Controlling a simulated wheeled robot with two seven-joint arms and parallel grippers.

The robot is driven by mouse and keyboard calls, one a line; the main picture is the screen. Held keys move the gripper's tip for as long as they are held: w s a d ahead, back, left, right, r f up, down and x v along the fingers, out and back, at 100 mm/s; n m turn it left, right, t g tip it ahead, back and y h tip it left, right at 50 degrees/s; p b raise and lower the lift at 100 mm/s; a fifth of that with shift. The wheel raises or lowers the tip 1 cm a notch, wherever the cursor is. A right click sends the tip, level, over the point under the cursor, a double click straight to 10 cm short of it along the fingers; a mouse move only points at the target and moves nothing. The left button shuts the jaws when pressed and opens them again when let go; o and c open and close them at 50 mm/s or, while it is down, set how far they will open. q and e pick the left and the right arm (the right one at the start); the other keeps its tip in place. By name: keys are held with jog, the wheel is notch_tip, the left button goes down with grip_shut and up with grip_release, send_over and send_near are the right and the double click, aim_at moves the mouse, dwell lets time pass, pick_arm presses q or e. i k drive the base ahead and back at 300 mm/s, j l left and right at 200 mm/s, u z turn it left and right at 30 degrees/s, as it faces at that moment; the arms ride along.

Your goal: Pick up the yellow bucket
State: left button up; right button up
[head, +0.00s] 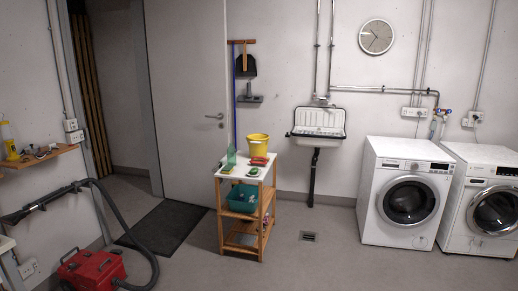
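A small yellow bucket (258,144) stands upright on the white top of a narrow wooden shelf cart (238,173), near its back right corner. Neither of my grippers shows in the head view, and the bucket appears free of any gripper. Its outer side and rim are in plain sight. I cannot see what is inside it.
On the cart top are a green item (231,156) and red cloth-like things (259,160). A teal bin (242,198) sits below. A red vacuum (92,270) with hose is front left. Two washers (405,195) stand right. The floor (325,262) in front is clear.

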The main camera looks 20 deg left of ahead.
aim_at(255, 150)
jog(key=i+j+u, duration=0.6)
jog(key=i+u, duration=0.15)
jog(key=i+j+u, duration=0.15)
jog(key=i+u, duration=0.2)
jog(key=i+j, duration=0.1)
jog(key=i, duration=0.35)
jog(key=i+j+z, duration=0.1)
jog(key=i, duration=0.35)
jog(key=i+j+z, duration=0.1)
jog(key=i, duration=0.3)
jog(key=i+j, duration=0.2)
jog(key=i, duration=0.25)
